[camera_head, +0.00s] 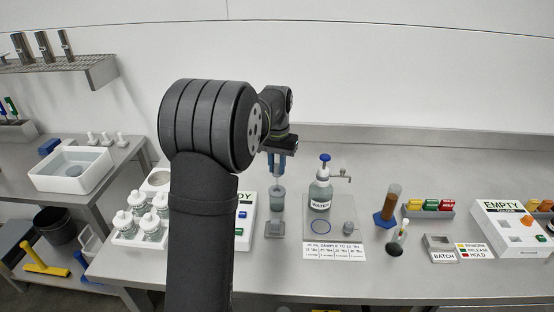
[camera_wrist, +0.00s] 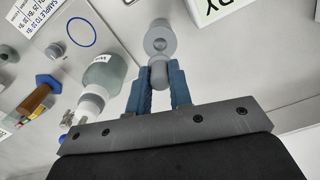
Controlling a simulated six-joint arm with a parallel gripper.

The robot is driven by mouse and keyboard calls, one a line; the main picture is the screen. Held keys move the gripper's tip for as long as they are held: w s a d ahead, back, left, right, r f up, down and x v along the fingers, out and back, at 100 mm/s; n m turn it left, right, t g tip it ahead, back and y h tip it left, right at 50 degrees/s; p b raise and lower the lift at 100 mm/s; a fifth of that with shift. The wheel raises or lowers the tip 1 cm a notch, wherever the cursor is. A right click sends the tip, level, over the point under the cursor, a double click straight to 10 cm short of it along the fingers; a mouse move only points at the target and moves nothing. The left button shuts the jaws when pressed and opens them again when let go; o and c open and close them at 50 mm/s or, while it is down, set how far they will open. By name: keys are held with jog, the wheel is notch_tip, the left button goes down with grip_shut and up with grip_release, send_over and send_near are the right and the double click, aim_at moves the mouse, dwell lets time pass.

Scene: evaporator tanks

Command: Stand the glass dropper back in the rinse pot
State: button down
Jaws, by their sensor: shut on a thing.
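My gripper (camera_head: 277,172) points straight down over the bench, left of the labelled bottle. In the wrist view its blue fingers (camera_wrist: 160,88) are shut on the grey rounded top of the glass dropper (camera_wrist: 160,76). Directly below the fingers is a pale grey, clear-walled round vessel (camera_wrist: 158,28), which looks like the rinse pot; it also shows in the head view (camera_head: 275,229). The dropper's lower part is hidden or blends with this vessel. I cannot tell whether its tip is inside or just above it.
A labelled bottle with a blue top (camera_head: 320,193) stands close on the right. Further right are an amber cylinder on a blue base (camera_head: 387,207) and a small dark-based item (camera_head: 396,246). White-capped bottles (camera_head: 140,212) stand at left. The printed card (camera_head: 334,250) lies in front.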

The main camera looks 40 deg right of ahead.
jog(key=shift+f, duration=3.05)
jog(key=c, duration=1.2)
grip_release()
jog(key=shift+c, duration=0.2)
notch_tip(320, 180, up, 17)
jog(key=shift+r, duration=0.2)
